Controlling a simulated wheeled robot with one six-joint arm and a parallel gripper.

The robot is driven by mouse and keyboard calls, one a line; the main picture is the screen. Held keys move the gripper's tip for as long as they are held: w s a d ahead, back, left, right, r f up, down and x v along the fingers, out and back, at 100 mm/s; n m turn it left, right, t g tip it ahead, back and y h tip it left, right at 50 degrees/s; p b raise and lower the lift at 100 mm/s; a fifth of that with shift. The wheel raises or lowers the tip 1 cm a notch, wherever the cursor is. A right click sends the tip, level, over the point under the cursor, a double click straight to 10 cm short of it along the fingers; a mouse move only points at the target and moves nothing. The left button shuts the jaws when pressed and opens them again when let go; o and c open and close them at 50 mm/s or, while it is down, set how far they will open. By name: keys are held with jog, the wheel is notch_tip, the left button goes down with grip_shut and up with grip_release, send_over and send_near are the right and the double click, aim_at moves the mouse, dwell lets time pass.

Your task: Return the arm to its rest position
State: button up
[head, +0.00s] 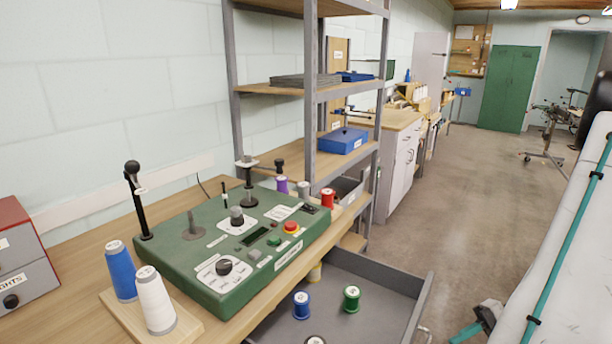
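A large white part (575,240) with a teal cable along it fills the right edge of the head view and appears to be a link of my own arm, seen close up. A black rounded part (597,105) shows at its upper end. A small grey and teal piece (488,314) shows at the lower right; I cannot tell what it belongs to.
A green control box (150,262) with upright posts stands on the wooden bench, beside blue (122,270) and white (155,300) thread cones. An open grey drawer (405,285) holding several spools juts out.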

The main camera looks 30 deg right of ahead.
jog(key=w+a+r+n+g+h, duration=0.25)
jog(key=a+r+h, duration=0.2)
jog(key=r, duration=0.35)
jog(key=w+a+r+n+g+h, duration=0.25)
jog(key=a+r+g, duration=0.2)
jog(key=r, duration=0.25)
jog(key=s+a+r+n+t+h, duration=0.1)
jog(key=a+r+n+t+h, duration=0.4)
jog(key=a+r, duration=0.6)
jog(key=shift+a+n+h, duration=0.4)
jog(key=shift+a+n, duration=0.5)
jog(key=shift+a, duration=1.2)
jog(key=shift+r, duration=0.1)
